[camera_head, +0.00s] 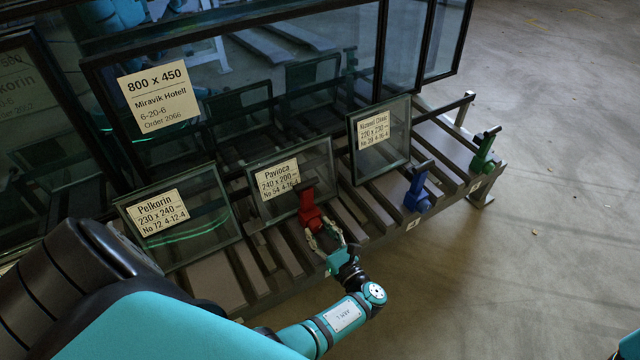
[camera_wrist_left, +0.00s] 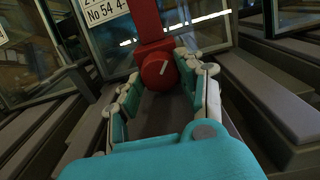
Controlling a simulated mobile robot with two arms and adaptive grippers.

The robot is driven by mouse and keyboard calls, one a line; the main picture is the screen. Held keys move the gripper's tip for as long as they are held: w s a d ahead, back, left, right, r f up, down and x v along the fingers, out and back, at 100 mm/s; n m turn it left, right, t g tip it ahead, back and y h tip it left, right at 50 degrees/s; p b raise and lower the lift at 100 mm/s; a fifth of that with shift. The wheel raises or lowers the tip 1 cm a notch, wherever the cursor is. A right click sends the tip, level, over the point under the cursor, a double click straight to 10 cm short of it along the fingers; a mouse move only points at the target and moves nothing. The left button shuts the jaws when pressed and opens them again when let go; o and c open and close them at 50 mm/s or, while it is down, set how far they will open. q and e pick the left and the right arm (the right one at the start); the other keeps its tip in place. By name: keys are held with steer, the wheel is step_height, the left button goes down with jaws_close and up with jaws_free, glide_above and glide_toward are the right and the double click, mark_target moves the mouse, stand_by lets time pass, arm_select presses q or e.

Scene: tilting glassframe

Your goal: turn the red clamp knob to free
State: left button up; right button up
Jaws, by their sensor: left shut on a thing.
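The red clamp (camera_head: 307,200) stands at the front edge of the rack, by the small pane labelled Pavioca (camera_head: 292,167). Its round red knob (camera_wrist_left: 158,72) faces me in the left wrist view and bears a short, slanted white line. My left gripper (camera_head: 322,234) reaches it from the front. The fingers (camera_wrist_left: 157,90) are shut on the knob, one on each side, the tips beside its rim. The left wrist view shows the red clamp body (camera_wrist_left: 146,20) rising above the knob. My right gripper is not in view.
A blue clamp (camera_head: 416,190) and a green clamp (camera_head: 484,152) stand farther right along the slatted rack (camera_head: 352,222). Small panes labelled Pelkorin (camera_head: 190,235) and Kozani Clinic (camera_head: 395,150) flank the Pavioca pane. Large framed panes (camera_head: 300,75) stand behind. The floor at right is clear.

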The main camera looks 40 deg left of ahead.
arm_select(q)
steer(key=c, duration=0.3)
steer(key=shift+f+n+b, duration=0.1)
steer(key=shift+n+b, duration=0.25)
steer(key=shift+n, duration=0.35)
steer(key=n, duration=0.2)
steer(key=shift+w+n, duration=0.1)
steer(key=shift+n, duration=0.3)
steer(key=o, duration=1.1)
steer(key=shift+v, duration=3.8)
